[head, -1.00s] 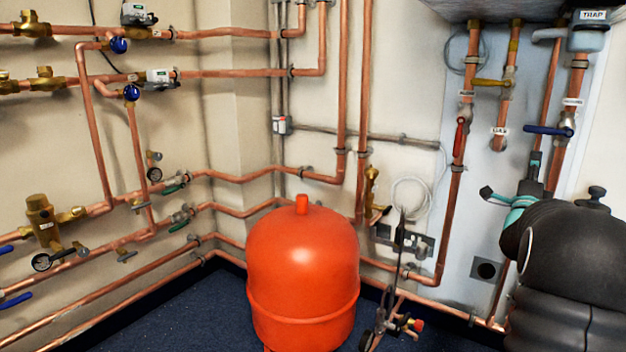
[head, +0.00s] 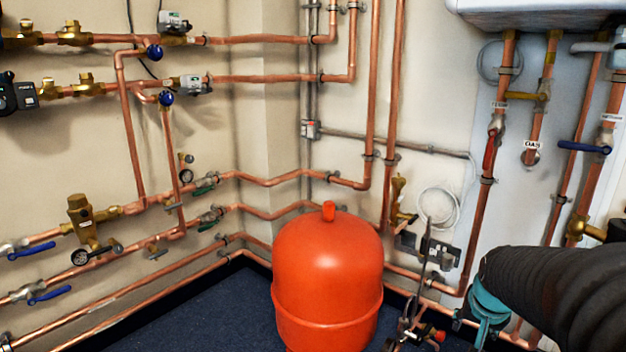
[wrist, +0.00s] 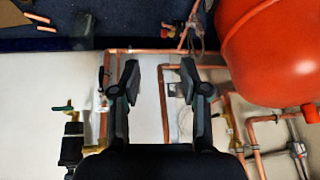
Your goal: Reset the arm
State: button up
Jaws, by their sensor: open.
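My gripper (wrist: 158,85) shows in the wrist view with its two dark fingers apart and nothing between them. Wall and copper pipes lie beyond the fingers, and the wrist picture appears upside down. In the head view my black arm comes in at the lower right in front of the pipes; the fingers cannot be made out there.
A red expansion tank (head: 328,270) stands on the dark blue floor (head: 215,318); it also shows in the wrist view (wrist: 265,50). Copper pipes with blue-handled valves (head: 36,250) line the left wall. A white boiler (head: 545,15) hangs at the upper right, above a red-handled valve (head: 490,152).

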jog(key=s+a+r+n+y+p, duration=0.1)
jog(key=s+a+r+n+p, duration=0.1)
jog(key=s+a+r, duration=0.3)
jog(key=s+a+r+n+p, duration=0.3)
jog(key=s+a+r+n, duration=0.1)
jog(key=s+a, duration=0.7)
jog(key=shift+r+t+y, duration=0.4)
jog(key=shift+r, duration=0.35)
